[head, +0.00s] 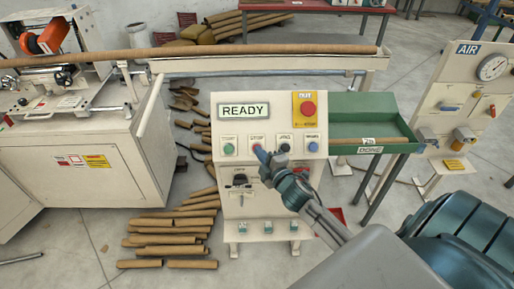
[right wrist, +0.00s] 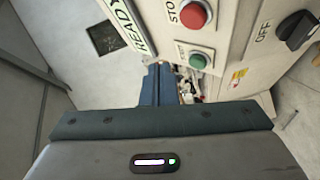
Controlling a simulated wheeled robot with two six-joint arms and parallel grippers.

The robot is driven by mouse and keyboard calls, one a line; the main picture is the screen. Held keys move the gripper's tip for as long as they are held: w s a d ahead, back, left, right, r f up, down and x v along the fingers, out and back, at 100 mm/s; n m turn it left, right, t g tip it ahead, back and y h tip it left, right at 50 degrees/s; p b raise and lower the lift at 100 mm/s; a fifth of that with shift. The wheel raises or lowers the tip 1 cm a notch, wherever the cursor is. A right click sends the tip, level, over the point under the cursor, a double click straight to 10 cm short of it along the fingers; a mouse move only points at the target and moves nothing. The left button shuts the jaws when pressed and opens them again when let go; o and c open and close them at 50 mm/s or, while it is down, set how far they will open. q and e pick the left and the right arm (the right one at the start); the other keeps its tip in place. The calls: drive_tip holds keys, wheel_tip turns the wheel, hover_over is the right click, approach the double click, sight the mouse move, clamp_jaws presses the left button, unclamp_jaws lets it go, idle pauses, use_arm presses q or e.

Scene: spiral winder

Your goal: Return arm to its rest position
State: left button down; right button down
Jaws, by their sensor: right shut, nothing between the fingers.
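My right gripper (head: 262,158) is shut and empty, its tips in front of the cream control panel (head: 265,172), just below the red stop button. In the right wrist view the closed blue fingers (right wrist: 160,84) point down past the panel, near the green start button (right wrist: 200,61); the red stop button (right wrist: 195,13) is beyond it. I cannot tell whether the tips touch the panel. The panel's display (head: 244,110) reads READY. My left gripper is not in view.
A red emergency button (head: 308,109) is on the panel's upper right. A green tray (head: 375,108) marked DONE holds a brown tube. The winder machine (head: 75,150) stands left, with a long tube (head: 230,51) across. Brown tubes (head: 170,240) lie on the floor. An AIR panel (head: 465,90) stands right.

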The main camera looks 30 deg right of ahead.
drive_tip(key=shift+f, duration=0.15)
idle(0.5)
drive_tip(key=s+d+f+m+g+b, duration=0.1)
drive_tip(key=s+f+m+g, duration=0.3)
drive_tip(key=f, duration=0.9)
drive_tip(key=s+d+f+m+g+h+b, duration=0.15)
drive_tip(key=s+f, duration=0.35)
drive_tip(key=f, duration=0.8)
drive_tip(key=s+f+m+g+y+b, duration=0.1)
drive_tip(key=s+f+m+g, duration=0.3)
drive_tip(key=f, duration=1)
drive_tip(key=s+a+f+m+g+b, duration=0.1)
drive_tip(key=s+a+f+g, duration=0.1)
drive_tip(key=s+f, duration=0.5)
drive_tip(key=s+a+f+m+g, duration=0.2)
drive_tip(key=s+f, duration=0.6)
drive_tip(key=s, duration=0.8)
drive_tip(key=s+a+f+m+g+b, duration=0.1)
drive_tip(key=s+a+f+m+g, duration=0.1)
drive_tip(key=s+f, duration=0.6)
drive_tip(key=s+a+g, duration=0.1)
drive_tip(key=s, duration=0.3)
drive_tip(key=shift+s+a+b, duration=0.15)
drive_tip(key=shift+s+b, duration=0.2)
